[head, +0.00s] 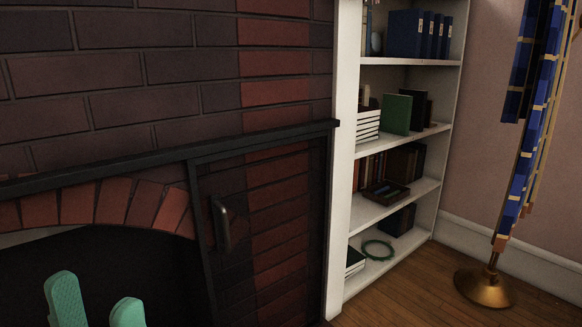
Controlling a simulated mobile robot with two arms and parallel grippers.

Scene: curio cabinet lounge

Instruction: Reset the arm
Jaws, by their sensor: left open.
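My left gripper (96,306) shows at the bottom left of the head view as two teal fingertips, standing apart with dark space between them. It is open and nothing shows between the tips. The rest of the left arm is below the picture's edge. My right gripper is not in view.
The fingertips appear in front of the dark opening of a brick fireplace (110,110). A black-framed brick panel with a dark handle (221,223) is right of it. A white bookshelf (345,170) holds books and a green ring (378,250). A brass-based stand (485,289) is far right.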

